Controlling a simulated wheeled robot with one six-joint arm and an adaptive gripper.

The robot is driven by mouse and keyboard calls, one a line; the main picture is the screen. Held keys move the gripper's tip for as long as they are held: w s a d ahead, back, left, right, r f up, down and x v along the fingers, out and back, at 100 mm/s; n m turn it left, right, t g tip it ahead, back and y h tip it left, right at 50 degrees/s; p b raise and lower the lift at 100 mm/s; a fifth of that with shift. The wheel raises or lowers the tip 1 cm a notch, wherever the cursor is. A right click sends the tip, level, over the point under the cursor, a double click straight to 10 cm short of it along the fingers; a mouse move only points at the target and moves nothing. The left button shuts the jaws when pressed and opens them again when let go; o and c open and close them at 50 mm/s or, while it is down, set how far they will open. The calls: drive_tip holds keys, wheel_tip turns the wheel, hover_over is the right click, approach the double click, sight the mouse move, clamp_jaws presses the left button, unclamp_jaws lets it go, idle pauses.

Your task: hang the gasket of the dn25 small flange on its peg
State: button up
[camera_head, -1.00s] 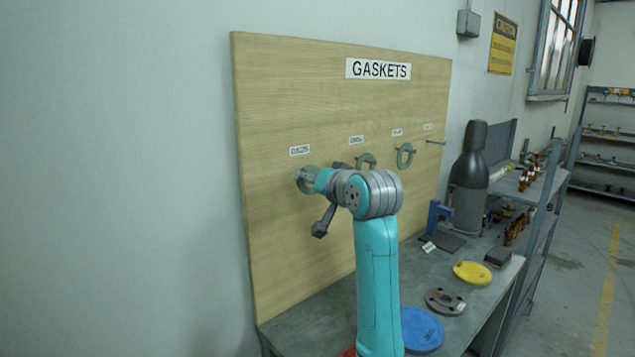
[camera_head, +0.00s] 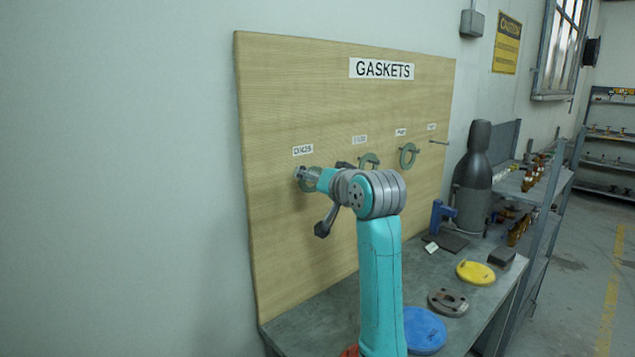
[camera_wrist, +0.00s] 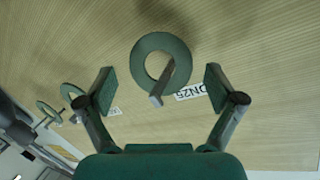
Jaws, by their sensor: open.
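The green ring gasket (camera_wrist: 143,50) hangs around a peg (camera_wrist: 161,82) on the board, beside the label reading DN25 (camera_wrist: 191,92) in the wrist view. My gripper (camera_wrist: 158,90) is open, with one finger on each side of the ring and peg, and both fingers stand apart from the ring. In the head view, part of the gasket (camera_head: 312,186) shows on the leftmost peg under its label (camera_head: 303,150). My arm and gripper hide much of it there.
The wooden board (camera_head: 285,90) carries a GASKETS sign (camera_head: 385,69). Other gaskets hang on pegs to the right (camera_head: 408,156), and the far right peg (camera_head: 439,142) is bare. Below, the bench holds a blue disc (camera_head: 424,330), a grey flange (camera_head: 448,303) and a yellow disc (camera_head: 476,272).

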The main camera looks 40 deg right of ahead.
drive_tip(key=v, duration=1.2)
drive_tip(key=shift+s, duration=0.1)
